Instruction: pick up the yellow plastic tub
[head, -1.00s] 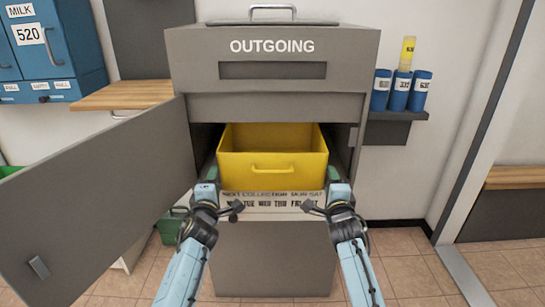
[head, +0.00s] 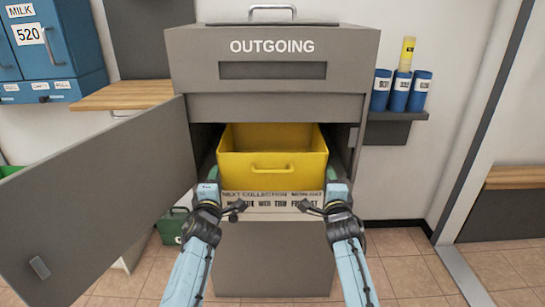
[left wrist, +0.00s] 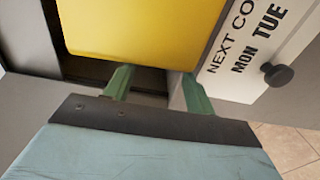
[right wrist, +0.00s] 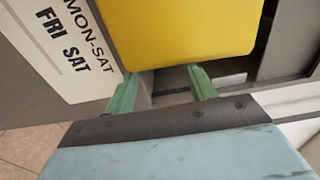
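The yellow plastic tub (head: 272,170) sits upright in the open compartment of the grey OUTGOING cabinet. It looks empty and has a handle on its front wall. My left gripper (head: 213,173) is at its front left corner and my right gripper (head: 331,173) at its front right corner. In the left wrist view, the open green fingers (left wrist: 157,82) stand apart with nothing between them, close to the tub (left wrist: 140,30). The right wrist view shows the same: fingers apart (right wrist: 163,82), the tub (right wrist: 180,35) just beyond. Whether any finger touches the tub is unclear.
The grey cabinet (head: 272,105) frames the tub, with its door (head: 95,200) swung open to the left. A collection-times label (head: 272,196) lies below the tub. A wooden shelf (head: 120,95) is at left, and blue tubes (head: 400,93) stand on a shelf at right.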

